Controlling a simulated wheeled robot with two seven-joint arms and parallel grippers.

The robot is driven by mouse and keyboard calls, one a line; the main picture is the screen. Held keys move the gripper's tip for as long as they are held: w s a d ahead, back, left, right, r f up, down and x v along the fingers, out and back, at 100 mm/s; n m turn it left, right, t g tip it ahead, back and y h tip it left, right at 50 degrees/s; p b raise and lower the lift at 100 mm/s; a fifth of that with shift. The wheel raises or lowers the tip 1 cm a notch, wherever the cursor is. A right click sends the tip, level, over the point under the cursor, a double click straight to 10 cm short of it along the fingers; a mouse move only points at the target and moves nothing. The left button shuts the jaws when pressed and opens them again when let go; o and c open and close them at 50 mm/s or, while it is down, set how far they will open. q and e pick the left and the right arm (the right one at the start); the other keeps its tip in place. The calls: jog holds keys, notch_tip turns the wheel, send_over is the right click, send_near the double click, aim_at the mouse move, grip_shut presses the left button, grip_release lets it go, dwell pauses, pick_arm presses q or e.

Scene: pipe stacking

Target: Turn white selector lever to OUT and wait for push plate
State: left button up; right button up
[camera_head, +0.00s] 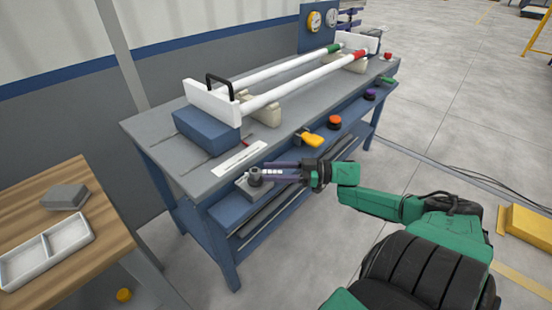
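My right gripper (276,171) reaches in from the right at the near front edge of the blue workbench. Its two dark purple fingers point left, one above the other, with a gap between them. A small white piece (271,171), which looks like the selector lever, shows between the fingers beside a grey round pivot (254,176). I cannot tell whether the fingers touch it. The lever's markings are too small to read. A white upright plate with a black handle (212,102), likely the push plate, stands by a blue block (207,129). My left gripper is not in view.
Two white pipes (298,83) lie along the workbench (190,158) towards a far white end plate (357,41). A yellow control (312,139) and several coloured buttons line the front edge. A wooden table with a white tray (46,250) stands at left. The right floor is mostly clear.

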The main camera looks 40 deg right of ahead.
jog(key=v, duration=1.4)
jog(key=shift+s+d, duration=0.15)
jog(key=shift+s, duration=0.1)
